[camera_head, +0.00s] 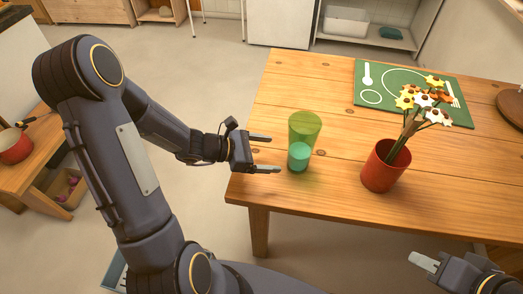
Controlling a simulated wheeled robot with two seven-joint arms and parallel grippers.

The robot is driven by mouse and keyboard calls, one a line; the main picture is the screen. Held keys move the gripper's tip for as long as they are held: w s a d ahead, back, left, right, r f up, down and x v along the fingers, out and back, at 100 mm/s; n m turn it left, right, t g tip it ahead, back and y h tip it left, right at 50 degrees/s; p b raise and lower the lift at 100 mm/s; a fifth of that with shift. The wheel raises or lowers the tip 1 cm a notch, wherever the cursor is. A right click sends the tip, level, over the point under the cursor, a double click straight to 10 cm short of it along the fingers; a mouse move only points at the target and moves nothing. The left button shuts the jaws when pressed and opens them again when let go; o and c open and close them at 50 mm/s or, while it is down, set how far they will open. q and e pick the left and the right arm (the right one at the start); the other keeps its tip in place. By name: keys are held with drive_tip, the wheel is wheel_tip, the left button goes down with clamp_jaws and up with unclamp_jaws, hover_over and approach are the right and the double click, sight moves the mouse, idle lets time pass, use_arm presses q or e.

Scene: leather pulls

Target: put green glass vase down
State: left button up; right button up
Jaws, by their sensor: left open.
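The green glass vase (304,130) stands upright on the wooden table (283,95), near its left edge. It is see-through, with a teal lower part. My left gripper (265,154) is open just left of the vase. Its two fingers point toward the vase, and a small gap seems to lie between the fingertips and the glass. My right gripper (424,262) is at the lower right, in front of the table's near edge and away from the vase. Its fingers are only partly seen, so its opening is unclear.
A red pot (381,172) with flowers (424,99) stands right of the vase. A green placemat (367,97) with a printed place setting lies at the back right. A round brown object (511,105) sits at the right edge. The table left and behind the vase is clear.

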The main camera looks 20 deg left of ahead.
use_arm(q)
drive_tip(key=shift+v, duration=0.75)
drive_tip(key=s+d+r+m+g+y, duration=0.1)
drive_tip(key=s+d+r+m+g, duration=0.2)
drive_tip(key=s+r+m, duration=0.8)
drive_tip(key=s+a+m+t+y, duration=0.1)
drive_tip(key=s+a+m+y, duration=0.3)
drive_tip(key=m, duration=0.8)
drive_tip(key=shift+s+a+y, duration=0.2)
drive_tip(key=shift+s+y, duration=1)
drive_tip(key=shift+s, duration=1.05)
